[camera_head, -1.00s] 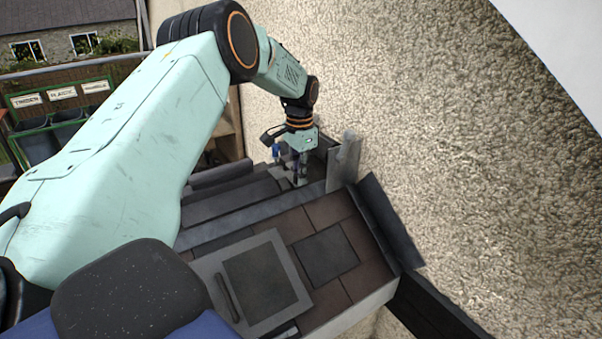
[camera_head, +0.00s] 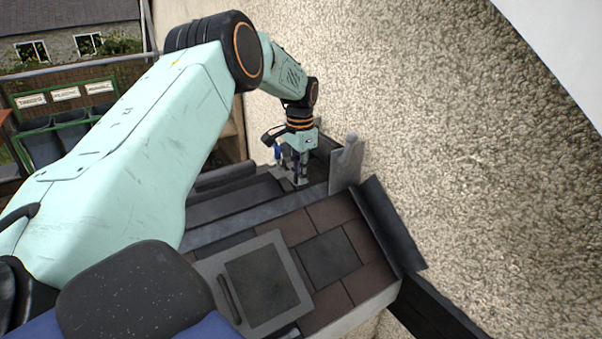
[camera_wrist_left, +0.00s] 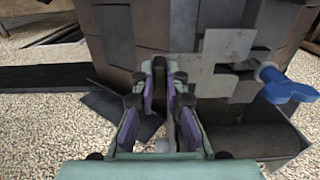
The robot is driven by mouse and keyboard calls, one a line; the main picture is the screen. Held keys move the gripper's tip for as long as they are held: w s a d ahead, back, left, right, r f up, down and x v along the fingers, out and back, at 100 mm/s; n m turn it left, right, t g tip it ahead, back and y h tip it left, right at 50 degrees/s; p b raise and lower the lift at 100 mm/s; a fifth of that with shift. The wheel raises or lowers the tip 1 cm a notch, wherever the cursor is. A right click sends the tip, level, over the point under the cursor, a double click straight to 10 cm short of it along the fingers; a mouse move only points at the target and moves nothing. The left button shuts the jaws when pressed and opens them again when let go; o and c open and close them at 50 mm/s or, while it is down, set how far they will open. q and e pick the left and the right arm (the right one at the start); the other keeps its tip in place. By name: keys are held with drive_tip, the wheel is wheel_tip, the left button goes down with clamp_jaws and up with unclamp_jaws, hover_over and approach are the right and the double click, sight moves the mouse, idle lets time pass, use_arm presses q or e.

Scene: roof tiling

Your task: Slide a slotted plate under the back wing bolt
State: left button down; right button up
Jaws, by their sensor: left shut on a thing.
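My left gripper (camera_head: 301,178) reaches down beside the rough wall at the far end of the roof. In the left wrist view its purple-padded fingers (camera_wrist_left: 161,88) are closed on what seems to be the slotted plate. A pale grey notched plate (camera_wrist_left: 226,44) shows just right of the fingertips; the grasped edge is hidden. A blue wing bolt (camera_wrist_left: 290,87) stands right of this plate, apart from the fingers. A small blue part also shows beside the gripper in the head view (camera_head: 278,153). I cannot tell whether the plate is under the bolt. My right gripper is out of view.
The rough wall (camera_head: 450,120) runs close along the right. An upright grey metal piece (camera_head: 345,165) stands right of my gripper. Brown and dark tiles (camera_head: 330,257) and a framed roof window (camera_head: 262,285) lie nearer. Labelled bins (camera_head: 72,132) stand far left.

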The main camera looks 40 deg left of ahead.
use_arm(q)
drive_tip(key=shift+a+r, duration=0.1)
drive_tip(key=shift+r, duration=0.05)
idle(0.3)
drive_tip(key=shift+w+a, duration=0.2)
drive_tip(key=shift+a, duration=0.25)
drive_tip(key=shift+s+d, duration=0.1)
drive_tip(key=shift+w+a+f, duration=0.2)
drive_tip(key=shift+w+a, duration=0.05)
drive_tip(key=shift+a, duration=0.2)
idle(0.4)
